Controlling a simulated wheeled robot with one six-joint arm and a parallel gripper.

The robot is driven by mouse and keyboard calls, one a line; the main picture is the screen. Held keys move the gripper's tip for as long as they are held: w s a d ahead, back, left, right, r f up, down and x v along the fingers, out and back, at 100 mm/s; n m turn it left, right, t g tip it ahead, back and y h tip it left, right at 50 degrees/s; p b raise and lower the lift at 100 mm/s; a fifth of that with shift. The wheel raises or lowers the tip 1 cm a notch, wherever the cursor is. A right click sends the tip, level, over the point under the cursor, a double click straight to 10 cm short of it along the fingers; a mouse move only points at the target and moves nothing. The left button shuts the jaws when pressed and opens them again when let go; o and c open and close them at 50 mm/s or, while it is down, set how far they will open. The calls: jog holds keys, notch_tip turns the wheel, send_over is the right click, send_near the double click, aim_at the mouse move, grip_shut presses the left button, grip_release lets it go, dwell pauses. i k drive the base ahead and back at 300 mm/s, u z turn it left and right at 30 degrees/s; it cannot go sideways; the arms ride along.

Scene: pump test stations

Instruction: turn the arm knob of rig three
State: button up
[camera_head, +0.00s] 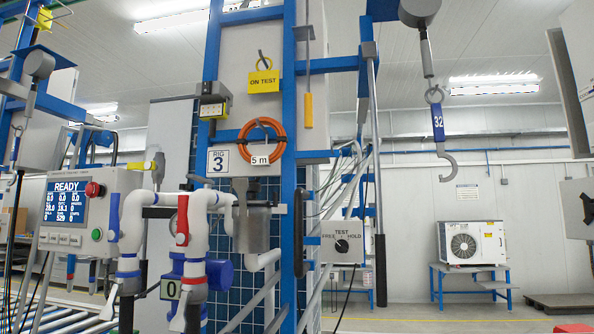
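No knob is visibly marked "arm". My gripper is not in view.
At left, a control panel (80,210) shows READY, with a red button (94,189) and green button (97,235). A hook (440,150) marked 32 hangs at right. An orange coil (262,140) hangs on the post.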

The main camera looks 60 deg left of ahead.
aim_at(187, 187)
jog(key=i, duration=0.5)
jog(key=u, duration=2.75)
jog(key=i, duration=0.5)
jog(key=z, duration=0.05)
jog(key=k, duration=0.45)
jog(key=u, duration=0.7)
jog(key=k, duration=1.1)
jog(key=u, duration=1.55)
jog(key=i, duration=1.75)
jog(key=z, duration=0.35)
jog(key=i, duration=1.55)
jog(key=z, duration=0.55)
